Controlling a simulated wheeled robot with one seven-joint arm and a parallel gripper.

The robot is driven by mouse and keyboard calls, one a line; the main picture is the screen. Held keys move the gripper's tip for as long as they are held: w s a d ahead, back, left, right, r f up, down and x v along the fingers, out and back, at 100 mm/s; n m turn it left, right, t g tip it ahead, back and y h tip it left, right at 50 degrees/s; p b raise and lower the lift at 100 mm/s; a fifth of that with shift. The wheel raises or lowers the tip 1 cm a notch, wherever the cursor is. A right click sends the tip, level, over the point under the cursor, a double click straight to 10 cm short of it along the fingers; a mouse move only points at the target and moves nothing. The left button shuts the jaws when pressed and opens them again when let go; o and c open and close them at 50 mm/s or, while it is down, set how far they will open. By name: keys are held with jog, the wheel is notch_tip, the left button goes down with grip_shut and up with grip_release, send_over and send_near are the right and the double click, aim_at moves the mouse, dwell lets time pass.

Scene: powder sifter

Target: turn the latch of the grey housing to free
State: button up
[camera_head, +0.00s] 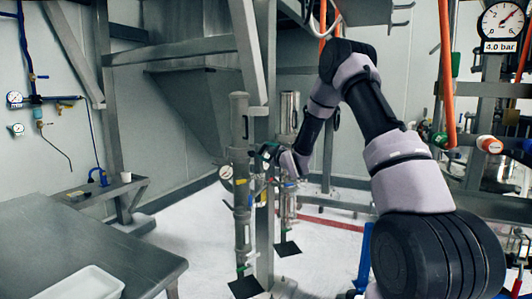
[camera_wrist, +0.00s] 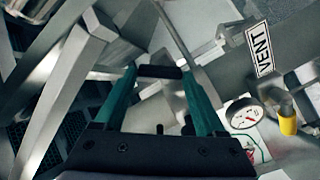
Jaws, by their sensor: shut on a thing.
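The grey housing (camera_head: 240,125) stands as a tall upright cylinder near the middle of the head view. My gripper (camera_head: 264,157) reaches it from the right, beside its middle section, and is small there. In the wrist view my gripper (camera_wrist: 159,73) has its two green fingers on either side of a short black bar (camera_wrist: 159,72), which spans between the fingertips. The gripper is shut on this bar, which appears to be the latch. The bar's mounting and exact turn angle are hard to make out.
A round gauge (camera_wrist: 242,113), a yellow-capped fitting (camera_wrist: 287,118) and a VENT label (camera_wrist: 260,49) lie to the right in the wrist view. A grey metal post (camera_head: 265,220) stands close to the housing. A steel table (camera_head: 75,240) fills the lower left.

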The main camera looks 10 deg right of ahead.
jog(key=n, duration=0.4)
jog(key=shift+f, duration=0.1)
jog(key=shift+n, duration=1.8)
jog(key=o, duration=1.1)
jog(key=shift+s, duration=0.15)
jog(key=v, duration=1)
jog(key=shift+s+d, duration=0.15)
jog(key=shift+s, duration=0.1)
